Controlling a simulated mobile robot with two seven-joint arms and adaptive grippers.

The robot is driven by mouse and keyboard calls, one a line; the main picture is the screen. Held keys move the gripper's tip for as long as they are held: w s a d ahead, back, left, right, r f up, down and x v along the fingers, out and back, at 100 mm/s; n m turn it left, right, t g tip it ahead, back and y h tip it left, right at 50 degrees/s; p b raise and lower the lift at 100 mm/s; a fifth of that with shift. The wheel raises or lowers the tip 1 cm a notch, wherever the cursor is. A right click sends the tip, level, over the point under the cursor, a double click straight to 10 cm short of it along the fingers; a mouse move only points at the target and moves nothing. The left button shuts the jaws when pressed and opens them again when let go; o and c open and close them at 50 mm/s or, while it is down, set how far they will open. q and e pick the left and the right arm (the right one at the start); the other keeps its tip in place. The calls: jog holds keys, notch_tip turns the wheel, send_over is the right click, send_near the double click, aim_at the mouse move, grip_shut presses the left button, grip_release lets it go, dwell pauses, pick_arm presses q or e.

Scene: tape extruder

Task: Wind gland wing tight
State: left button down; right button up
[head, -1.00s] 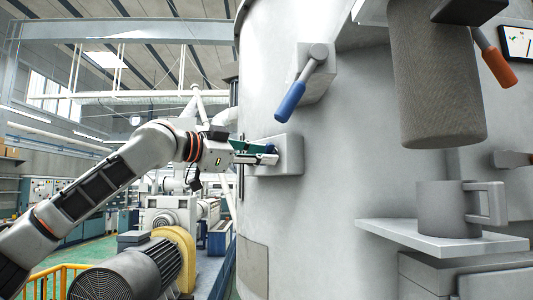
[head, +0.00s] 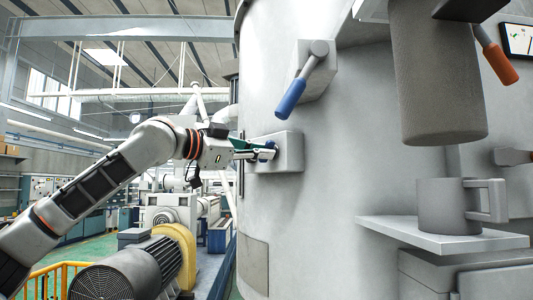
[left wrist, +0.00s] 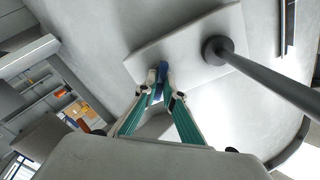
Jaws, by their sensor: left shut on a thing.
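The blue gland wing (head: 271,146) sits on the face of a grey block (head: 290,151) on the side of the large grey vessel (head: 330,190). My left gripper (head: 266,153) reaches in from the left, its fingers at the wing. In the left wrist view, the green-backed fingers (left wrist: 157,92) close together on the blue wing (left wrist: 162,72), which stands out from the pale block (left wrist: 190,55). The fingertips hide part of the wing. My right gripper is in neither view.
A blue-handled lever (head: 291,97) hangs above the block. A grey mug (head: 447,207) stands on a shelf (head: 440,236) at the right, below a grey cylinder (head: 437,80). An orange-handled lever (head: 497,62) is at the upper right. Machinery stands behind my left arm.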

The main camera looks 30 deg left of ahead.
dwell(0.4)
pick_arm(q)
jog(key=m, duration=0.5)
jog(key=shift+p, duration=0.35)
jog(key=m, duration=0.4)
jog(key=c, duration=2)
grip_release()
jog(key=shift+r, duration=0.1)
jog(key=shift+c, duration=0.2)
jog(key=shift+s+a, duration=0.1)
